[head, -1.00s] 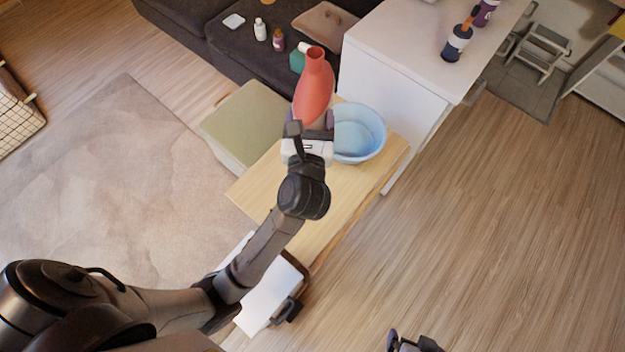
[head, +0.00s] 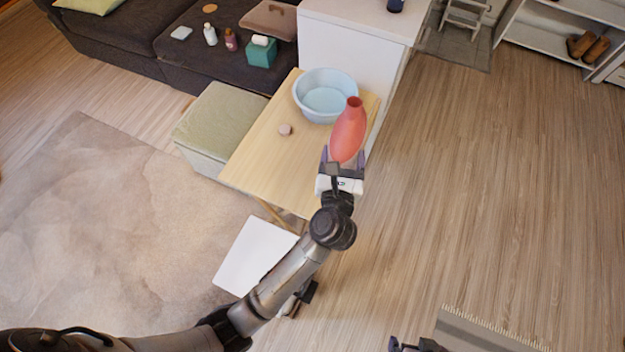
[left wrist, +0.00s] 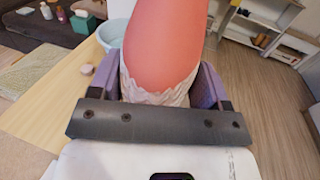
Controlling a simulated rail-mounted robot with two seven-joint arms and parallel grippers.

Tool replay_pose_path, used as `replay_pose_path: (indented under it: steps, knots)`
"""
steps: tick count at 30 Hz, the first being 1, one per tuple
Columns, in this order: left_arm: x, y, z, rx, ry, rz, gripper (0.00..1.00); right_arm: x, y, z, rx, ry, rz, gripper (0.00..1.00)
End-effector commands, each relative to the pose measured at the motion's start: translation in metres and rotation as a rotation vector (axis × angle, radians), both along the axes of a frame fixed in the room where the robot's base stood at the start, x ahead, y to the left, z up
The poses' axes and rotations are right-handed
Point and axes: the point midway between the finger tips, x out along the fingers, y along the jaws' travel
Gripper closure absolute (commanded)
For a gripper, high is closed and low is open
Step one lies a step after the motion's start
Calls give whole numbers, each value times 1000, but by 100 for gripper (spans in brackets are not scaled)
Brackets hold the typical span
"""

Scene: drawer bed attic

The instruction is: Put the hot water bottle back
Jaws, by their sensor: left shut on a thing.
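The red hot water bottle (head: 349,132) is held upright, neck up, in my left gripper (head: 341,168), in front of the light blue basin in the head view. In the left wrist view the bottle (left wrist: 165,45) fills the space between the purple fingers, with a white lacy band around its lower part. The left gripper is shut on it. The bottle appears at the right edge of the wooden table (head: 255,160); its height above the table cannot be told. Part of my right gripper (head: 418,346) shows at the bottom edge; its fingers are mostly cut off.
The light blue basin (head: 325,95) and a small pinkish round item (head: 285,130) are on the table. A green ottoman (head: 220,125) stands left, a white cabinet (head: 345,45) behind. A sofa (head: 190,50) holds bottles and a tissue box. Wooden floor at right is open.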

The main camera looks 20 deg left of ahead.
Motion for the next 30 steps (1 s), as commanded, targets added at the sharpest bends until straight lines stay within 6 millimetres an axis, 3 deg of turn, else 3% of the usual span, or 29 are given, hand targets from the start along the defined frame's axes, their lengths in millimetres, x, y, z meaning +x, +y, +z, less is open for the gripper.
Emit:
replay_pose_path:
  steps: [4,8,21,30]
  knots:
    - [6,-17,-17,-1,3,-55,62,1,-2,-3,-6,-2,4,0]
    - [7,-15,-30,-1,5,-77,62,-3,-2,-8,-7,7,4,0]
    - [7,67,-82,-1,5,-82,62,-5,0,-34,0,11,-1,0]
    - [7,91,-94,-4,3,-83,62,-3,1,-40,4,9,-3,0]
